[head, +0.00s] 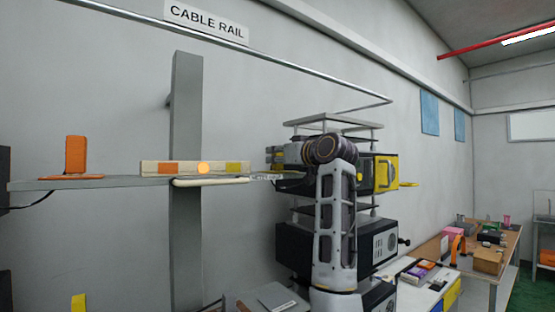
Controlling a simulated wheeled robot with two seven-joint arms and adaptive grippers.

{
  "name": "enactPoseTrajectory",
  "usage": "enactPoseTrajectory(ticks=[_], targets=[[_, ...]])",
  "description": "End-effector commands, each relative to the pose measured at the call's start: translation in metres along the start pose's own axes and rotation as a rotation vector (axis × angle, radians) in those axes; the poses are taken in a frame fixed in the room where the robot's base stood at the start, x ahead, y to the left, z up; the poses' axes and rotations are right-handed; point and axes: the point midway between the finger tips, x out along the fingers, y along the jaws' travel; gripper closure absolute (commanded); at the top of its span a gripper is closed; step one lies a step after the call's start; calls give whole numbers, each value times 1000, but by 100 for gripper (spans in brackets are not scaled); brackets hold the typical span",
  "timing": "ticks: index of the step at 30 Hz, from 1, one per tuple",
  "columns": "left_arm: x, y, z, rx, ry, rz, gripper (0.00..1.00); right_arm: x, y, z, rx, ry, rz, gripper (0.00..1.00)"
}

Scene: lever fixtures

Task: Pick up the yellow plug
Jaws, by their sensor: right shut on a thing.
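My right gripper (274,156) is at the end of my right arm, pointing left near the right end of the shelf. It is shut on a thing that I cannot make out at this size. A yellow patch (237,167) shows at the right end of a pale strip (215,168), left of the gripper and apart from it. I cannot tell whether this patch is a plug or a marked socket. My left gripper is out of view.
The pale strip, with an orange patch and a glowing light, lies on a grey shelf (110,182). An orange block (76,155) stands at the left. A rack of dark boxes (380,240) is behind my right arm. Cluttered benches (470,255) stand far right.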

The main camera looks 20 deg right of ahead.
Motion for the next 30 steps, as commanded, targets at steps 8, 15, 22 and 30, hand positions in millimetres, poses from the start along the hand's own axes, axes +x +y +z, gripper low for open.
enactPoseTrajectory(ticks=[8, 15, 22, 30], targets=[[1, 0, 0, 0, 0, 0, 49, 0, 0, -4, -1, 1, 0, 98], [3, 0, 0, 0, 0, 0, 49, 0, 0, -18, -1, 1, 0, 98], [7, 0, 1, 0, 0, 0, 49, 0, 0, -41, -2, 2, 0, 98], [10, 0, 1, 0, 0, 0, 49, 0, 0, -71, -1, 1, 1, 98]])
